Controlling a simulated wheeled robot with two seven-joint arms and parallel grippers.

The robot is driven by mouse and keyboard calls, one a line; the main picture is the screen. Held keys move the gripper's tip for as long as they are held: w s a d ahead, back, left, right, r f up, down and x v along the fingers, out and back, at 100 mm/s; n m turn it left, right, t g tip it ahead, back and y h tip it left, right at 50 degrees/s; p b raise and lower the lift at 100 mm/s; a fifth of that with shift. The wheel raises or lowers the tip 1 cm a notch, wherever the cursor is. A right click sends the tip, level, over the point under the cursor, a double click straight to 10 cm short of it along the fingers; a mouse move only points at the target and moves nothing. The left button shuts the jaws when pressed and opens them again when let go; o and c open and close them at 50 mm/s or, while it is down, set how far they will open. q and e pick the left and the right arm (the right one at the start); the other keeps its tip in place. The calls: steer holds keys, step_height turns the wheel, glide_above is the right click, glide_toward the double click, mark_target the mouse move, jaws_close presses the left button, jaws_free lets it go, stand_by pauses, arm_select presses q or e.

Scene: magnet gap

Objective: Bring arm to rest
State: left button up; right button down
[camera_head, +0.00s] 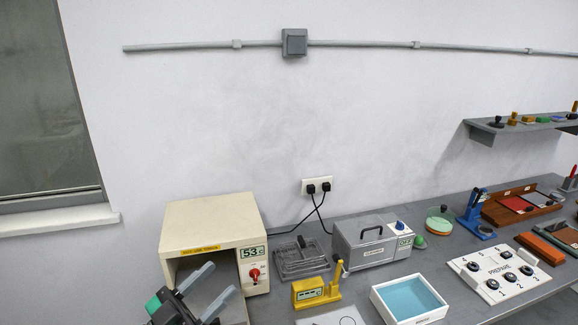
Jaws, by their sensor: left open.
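My left gripper (220,280) shows at the bottom left of the head view, with two grey fingers spread apart and nothing between them. It is in front of the open lower front of a cream oven-like box (208,238) with a display reading about 53 and a red knob. Whether the fingertips are inside the opening or only in front of it I cannot tell. The rest of my left arm is cut off by the lower edge. My right arm and gripper do not show.
On the grey bench (352,283) stand a yellow device (310,292), a grey lidded machine (372,243), a white tray with a blue inside (375,302), and a numbered white panel (480,285). A shelf (485,131) hangs at the right.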

arm_select(q)
steer(key=w+a+f+n+t+y, duration=0.1)
steer(key=a+f+n+t+y, duration=0.45)
steer(key=a+n+y, duration=0.6)
steer(key=s+a+f+n+g+y, duration=0.2)
steer(key=s+f+g+y, duration=0.2)
steer(key=f+g+y, duration=0.5)
steer(key=s+d+f+m+g+h, duration=0.2)
steer(key=s+f+g, duration=0.2)
steer(key=s+f, duration=0.45)
steer(key=s+d+f+m+g+h, duration=0.2)
steer(key=s+f+g, duration=0.2)
steer(key=s+f, duration=0.4)
step_height(320, 180, down, 29)
steer(key=s+g, duration=0.2)
steer(key=s+a+f, duration=0.3)
steer(key=s+f, duration=1.6)
steer(key=f, duration=0.1)
steer(key=shift+a+f+g, duration=0.15)
steer(key=shift+f+g, duration=0.05)
steer(key=shift+g, duration=0.15)
steer(key=shift+y, duration=0.25)
steer(key=shift+c, duration=0.2)
